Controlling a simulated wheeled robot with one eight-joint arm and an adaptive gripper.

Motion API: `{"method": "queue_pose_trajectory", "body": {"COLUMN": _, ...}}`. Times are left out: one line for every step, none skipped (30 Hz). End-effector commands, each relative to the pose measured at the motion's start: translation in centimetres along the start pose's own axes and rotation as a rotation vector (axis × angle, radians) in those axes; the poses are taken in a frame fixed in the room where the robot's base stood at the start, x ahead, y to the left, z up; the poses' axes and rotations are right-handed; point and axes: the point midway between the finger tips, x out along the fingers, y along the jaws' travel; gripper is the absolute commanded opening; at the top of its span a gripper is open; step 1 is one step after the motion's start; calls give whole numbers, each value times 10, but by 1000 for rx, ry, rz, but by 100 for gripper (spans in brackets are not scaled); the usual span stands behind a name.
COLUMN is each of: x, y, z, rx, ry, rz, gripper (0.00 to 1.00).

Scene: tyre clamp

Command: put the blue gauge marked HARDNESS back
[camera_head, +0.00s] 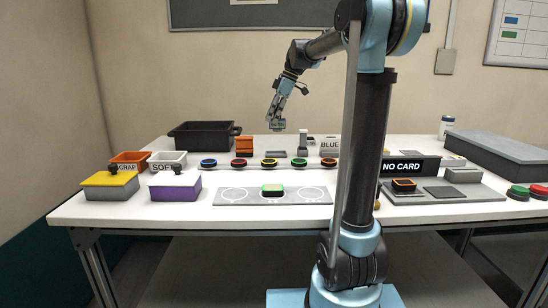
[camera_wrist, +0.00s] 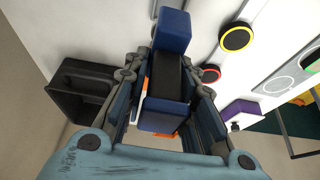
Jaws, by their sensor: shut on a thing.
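My gripper (camera_head: 277,122) hangs in the air above the back of the table in the head view, left of the middle. It is shut on a blue gauge, a blue body with a black middle part that fills the centre of the wrist view (camera_wrist: 173,32). The fingers stand on both sides of the black part. The word HARDNESS is not readable in either view. Below the gripper in the head view, a low grey block (camera_head: 276,154) lies at the back of the table, apart from the gauge.
A black bin (camera_head: 202,136), also in the wrist view (camera_wrist: 72,100), stands back left. An orange item (camera_head: 245,146), a grey upright (camera_head: 303,143) and a box marked BLUE (camera_head: 329,144) stand at the back. Several coloured buttons (camera_head: 269,162) line the middle. A grey plate (camera_head: 252,198) lies in front.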

Motion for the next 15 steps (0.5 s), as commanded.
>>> {"method": "queue_pose_trajectory", "body": {"x": 1, "y": 0, "z": -2, "rx": -3, "ry": 0, "rz": -1, "gripper": 6}}
{"method": "queue_pose_trajectory", "body": {"x": 1, "y": -1, "z": -3, "rx": -4, "ry": 0, "rz": -2, "gripper": 6}}
{"method": "queue_pose_trajectory", "body": {"x": 2, "y": -1, "z": -4, "rx": -5, "ry": 0, "rz": -2, "gripper": 6}}
{"method": "queue_pose_trajectory", "body": {"x": 2, "y": -1, "z": -5, "rx": -6, "ry": 0, "rz": -2, "gripper": 6}}
{"method": "queue_pose_trajectory", "body": {"x": 2, "y": -1, "z": -5, "rx": -7, "ry": 0, "rz": -3, "gripper": 6}}
{"method": "queue_pose_trajectory", "body": {"x": 2, "y": -1, "z": -6, "rx": -8, "ry": 0, "rz": -3, "gripper": 6}}
{"method": "queue_pose_trajectory", "body": {"x": 3, "y": -1, "z": -6, "rx": -8, "ry": 0, "rz": -4, "gripper": 6}}
{"method": "queue_pose_trajectory", "body": {"x": 3, "y": -2, "z": -7, "rx": -9, "ry": 0, "rz": -4, "gripper": 6}}
{"method": "queue_pose_trajectory", "body": {"x": 4, "y": -2, "z": -7, "rx": -10, "ry": 0, "rz": -4, "gripper": 6}}
{"method": "queue_pose_trajectory", "body": {"x": 6, "y": -2, "z": -6, "rx": -10, "ry": 0, "rz": -4, "gripper": 6}}
{"method": "queue_pose_trajectory", "body": {"x": 9, "y": -2, "z": -5, "rx": -10, "ry": 0, "rz": -4, "gripper": 6}}
{"method": "queue_pose_trajectory", "body": {"x": 14, "y": -1, "z": -4, "rx": -11, "ry": 0, "rz": -4, "gripper": 6}}
{"method": "queue_pose_trajectory", "body": {"x": 18, "y": -1, "z": -2, "rx": -11, "ry": 0, "rz": -5, "gripper": 6}}
{"method": "queue_pose_trajectory", "body": {"x": 23, "y": -2, "z": 0, "rx": -11, "ry": 0, "rz": -5, "gripper": 6}}
{"method": "queue_pose_trajectory", "body": {"x": 29, "y": -2, "z": 2, "rx": -11, "ry": 0, "rz": -5, "gripper": 6}}
